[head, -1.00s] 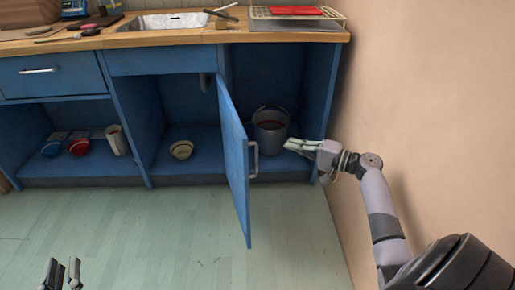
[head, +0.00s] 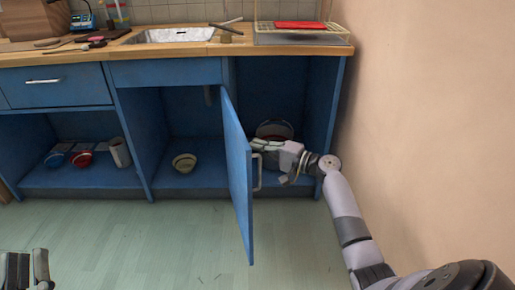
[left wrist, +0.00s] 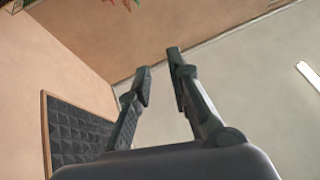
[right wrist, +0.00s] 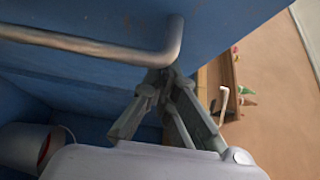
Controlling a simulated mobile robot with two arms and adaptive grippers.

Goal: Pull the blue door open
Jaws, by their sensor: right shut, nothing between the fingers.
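The blue door (head: 238,170) stands swung out from the cabinet under the counter, its edge toward me. Its metal handle (head: 258,174) is on the right-hand face. My right gripper (head: 256,146) is shut and empty, with its fingertips close to the door face by the handle's upper end. In the right wrist view the shut fingertips (right wrist: 164,80) are beside the bent end of the handle (right wrist: 105,48); whether they touch it I cannot tell. My left gripper (head: 22,265) is low at the left, far from the door; its fingers are apart and empty in the left wrist view (left wrist: 158,68).
A bucket (head: 274,130) stands inside the cabinet behind my right gripper, partly hidden. A bowl (head: 184,162) sits on the cabinet floor left of the door. The wall (head: 430,120) is close on the right. The green floor (head: 150,240) in front is clear.

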